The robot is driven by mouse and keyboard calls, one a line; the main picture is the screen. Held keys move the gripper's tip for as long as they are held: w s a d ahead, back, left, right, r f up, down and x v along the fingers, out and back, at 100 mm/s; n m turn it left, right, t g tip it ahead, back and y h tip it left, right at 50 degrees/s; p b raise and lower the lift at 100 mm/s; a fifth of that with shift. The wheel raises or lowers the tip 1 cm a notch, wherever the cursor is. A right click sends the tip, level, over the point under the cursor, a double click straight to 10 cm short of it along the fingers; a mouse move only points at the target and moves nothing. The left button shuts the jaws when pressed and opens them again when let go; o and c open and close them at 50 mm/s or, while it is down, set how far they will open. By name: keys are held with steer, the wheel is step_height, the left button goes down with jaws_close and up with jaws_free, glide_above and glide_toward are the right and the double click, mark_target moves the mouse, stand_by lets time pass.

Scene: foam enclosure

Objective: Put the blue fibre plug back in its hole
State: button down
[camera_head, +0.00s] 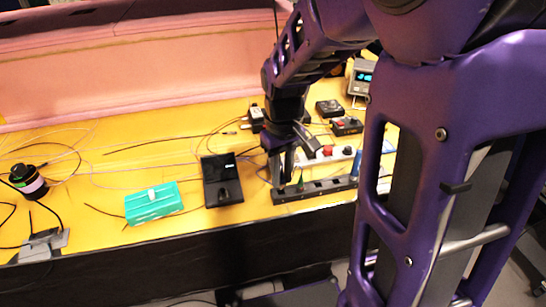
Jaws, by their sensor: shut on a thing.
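My gripper (281,180) points down at the left end of a long black block with holes (331,186), close to the front edge of the yellow table. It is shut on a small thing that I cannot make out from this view. A slim upright blue thing (356,164) stands at the right end of the block; I cannot tell whether it is the blue fibre plug. A small green thing (300,184) shows at the block just right of my fingers. I cannot tell the plug's hole from the others.
A black open case (222,180) and a teal box (154,203) lie left of my gripper. A white power strip (337,154) with a red switch lies behind the block. Loose cables cross the yellow table (120,160). A pink foam wall (130,70) stands behind.

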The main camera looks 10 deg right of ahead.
steer(key=shift+f+b, duration=0.95)
steer(key=shift+f, duration=0.35)
steer(key=c, duration=0.7)
jaws_free()
steer(key=shift+r, duration=0.1)
step_height(320, 180, up, 17)
steer(key=p, duration=0.3)
steer(key=shift+r, duration=0.2)
